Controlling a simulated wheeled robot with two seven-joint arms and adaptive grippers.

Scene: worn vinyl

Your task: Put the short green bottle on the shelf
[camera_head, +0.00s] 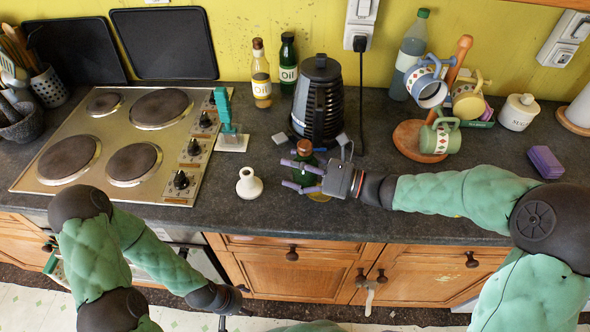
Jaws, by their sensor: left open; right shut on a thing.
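The short green bottle (304,160) with a reddish-brown cap stands upright at the front of the dark counter. My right gripper (300,177) comes in from the right and is shut on it; its grey fingers hide part of the bottle's lower body. I cannot tell if the bottle's base touches the counter. My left gripper (237,303) is open and empty, low in front of the wooden cabinets. A strip of wood (558,3) shows at the top right corner; I cannot tell if it is the shelf.
A white vase (249,184) stands left of the bottle. A black kettle (318,100) stands behind it, beside a tall green oil bottle (288,64) and an amber oil bottle (261,76). A mug tree (412,137) stands to the right. The hob (70,186) lies left.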

